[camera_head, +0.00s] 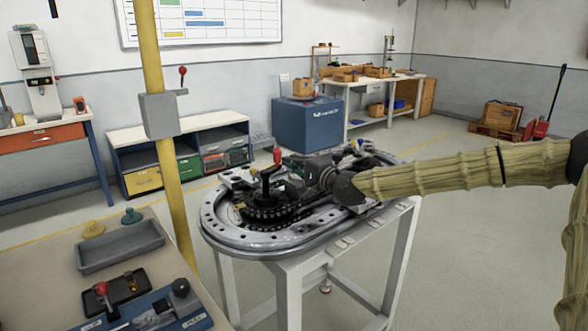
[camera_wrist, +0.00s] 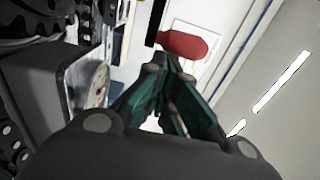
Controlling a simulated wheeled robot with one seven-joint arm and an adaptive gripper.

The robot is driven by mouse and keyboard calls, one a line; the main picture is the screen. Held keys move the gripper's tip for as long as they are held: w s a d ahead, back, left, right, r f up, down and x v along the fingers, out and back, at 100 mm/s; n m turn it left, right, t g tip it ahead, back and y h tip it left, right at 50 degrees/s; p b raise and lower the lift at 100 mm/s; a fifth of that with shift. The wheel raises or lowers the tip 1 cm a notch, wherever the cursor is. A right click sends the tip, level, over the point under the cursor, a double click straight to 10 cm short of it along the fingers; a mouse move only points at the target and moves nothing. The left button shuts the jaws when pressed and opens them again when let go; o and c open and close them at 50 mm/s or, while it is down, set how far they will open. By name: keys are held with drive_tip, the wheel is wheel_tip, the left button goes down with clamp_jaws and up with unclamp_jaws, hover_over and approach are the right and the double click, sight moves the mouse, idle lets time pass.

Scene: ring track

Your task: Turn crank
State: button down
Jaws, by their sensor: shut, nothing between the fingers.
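A crank with an upright red handle (camera_head: 277,155) stands on the oval ring track (camera_head: 215,225), among dark chain and gear parts. My gripper (camera_head: 288,163) reaches in from the right, low over the track, with its tips close to the red handle. In the wrist view a red grip (camera_wrist: 185,44) lies just beyond the fingertips of my gripper (camera_wrist: 171,66). The teal fingers are together and hold nothing. I cannot tell whether the tips touch the handle. My wrist hides part of the track's right side.
A yellow post (camera_head: 170,180) with a grey lever box (camera_head: 160,115) stands left of the track. At front left, a bench carries a grey tray (camera_head: 120,246) and a blue control panel (camera_head: 150,312). A blue cabinet (camera_head: 307,124) stands behind. The floor at right is mostly clear.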

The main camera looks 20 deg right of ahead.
drive_tip(key=shift+w+a, duration=0.1)
drive_tip(key=shift+w, duration=0.1)
idle(0.6)
drive_tip(key=shift+s+d+f+b, duration=0.1)
drive_tip(key=shift+s+d+b, duration=0.2)
drive_tip(key=shift+d+b, duration=0.1)
drive_tip(key=shift+s+d, duration=1.4)
drive_tip(key=shift+d, duration=0.25)
drive_tip(key=shift+s+d, duration=1.4)
drive_tip(key=shift+d, duration=0.3)
drive_tip(key=shift+s+d, duration=1.4)
drive_tip(key=shift+d, duration=0.25)
